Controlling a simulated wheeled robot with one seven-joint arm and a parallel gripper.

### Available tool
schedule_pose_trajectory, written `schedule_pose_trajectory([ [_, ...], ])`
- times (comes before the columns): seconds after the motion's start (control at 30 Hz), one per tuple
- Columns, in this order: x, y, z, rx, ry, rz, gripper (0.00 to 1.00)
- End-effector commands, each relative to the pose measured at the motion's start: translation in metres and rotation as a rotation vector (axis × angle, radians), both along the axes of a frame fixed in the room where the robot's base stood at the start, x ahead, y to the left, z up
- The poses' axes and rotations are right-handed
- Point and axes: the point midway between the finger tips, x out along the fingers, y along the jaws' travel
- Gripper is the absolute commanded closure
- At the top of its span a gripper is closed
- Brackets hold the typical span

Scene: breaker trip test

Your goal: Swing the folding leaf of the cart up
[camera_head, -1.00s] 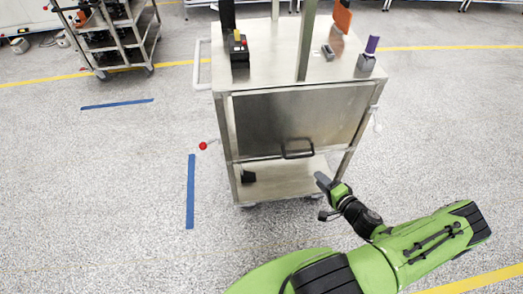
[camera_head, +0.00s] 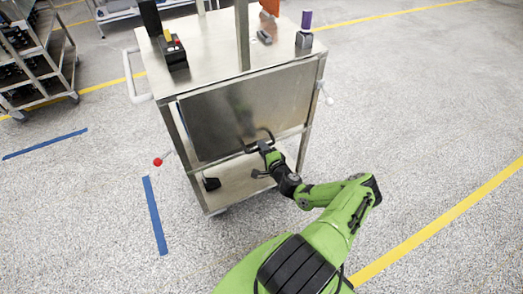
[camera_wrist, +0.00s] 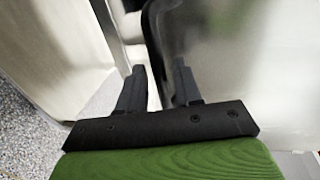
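The metal cart (camera_head: 212,50) stands in front of me. Its folding leaf (camera_head: 225,112) hangs down flat along the near side, below the top. A black bow handle (camera_head: 268,131) sits at the leaf's lower edge. My gripper (camera_head: 264,146) is at the handle, partly overlapping it in the head view. In the wrist view, the two black fingers of my gripper (camera_wrist: 159,67) are apart with a gap between them. The dark handle (camera_wrist: 156,22) shows just beyond the fingertips. I cannot tell whether the fingers touch it.
A lower shelf (camera_head: 238,187) lies under the leaf. A red-knobbed lever (camera_head: 158,162) sticks out at left, a white knob (camera_head: 328,100) at right. A black box (camera_head: 174,54) and a purple-topped item (camera_head: 305,35) stand on top. Floor to the right is clear.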

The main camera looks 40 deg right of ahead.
Motion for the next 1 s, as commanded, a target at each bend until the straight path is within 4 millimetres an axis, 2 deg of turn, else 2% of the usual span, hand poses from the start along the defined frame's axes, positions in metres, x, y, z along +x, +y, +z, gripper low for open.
schedule_pose_trajectory([
  [0.13,0.0121,-0.0036,-0.0031,0.0,0.0,-0.001,0.66],
  [0.37,0.0131,-0.0039,-0.0022,0.001,0.0,0.0,0.66],
  [0.6,0.0127,-0.0039,-0.0023,0.001,0.0,0.0,1.0],
  [1.0,0.0099,-0.0073,-0.001,0.002,0.01,-0.001,1.0],
])
